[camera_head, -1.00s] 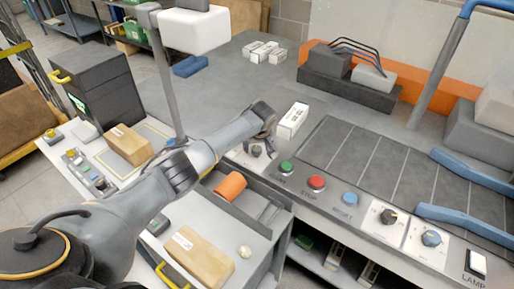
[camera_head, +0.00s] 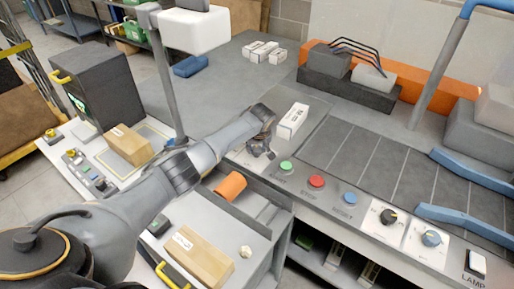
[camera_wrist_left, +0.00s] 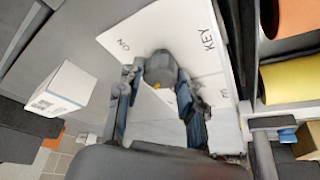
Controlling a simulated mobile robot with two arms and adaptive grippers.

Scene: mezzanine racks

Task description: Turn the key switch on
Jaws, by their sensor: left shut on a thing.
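The key switch plate (camera_wrist_left: 205,45) is white, with the words ON and KEY printed on it. My left gripper (camera_wrist_left: 160,88) is shut on the knob, one finger on each side. In the head view my left gripper (camera_head: 260,146) is down at the console's left end and mostly covers the knob. The plate's edge (camera_head: 236,158) shows beside it. My right gripper is not in view.
A white box (camera_head: 292,121) stands close beyond my left gripper. Green (camera_head: 286,167), red (camera_head: 317,181) and blue (camera_head: 350,198) buttons and two dials run along the console to the right. An orange cylinder (camera_head: 230,186) lies in a tray in front.

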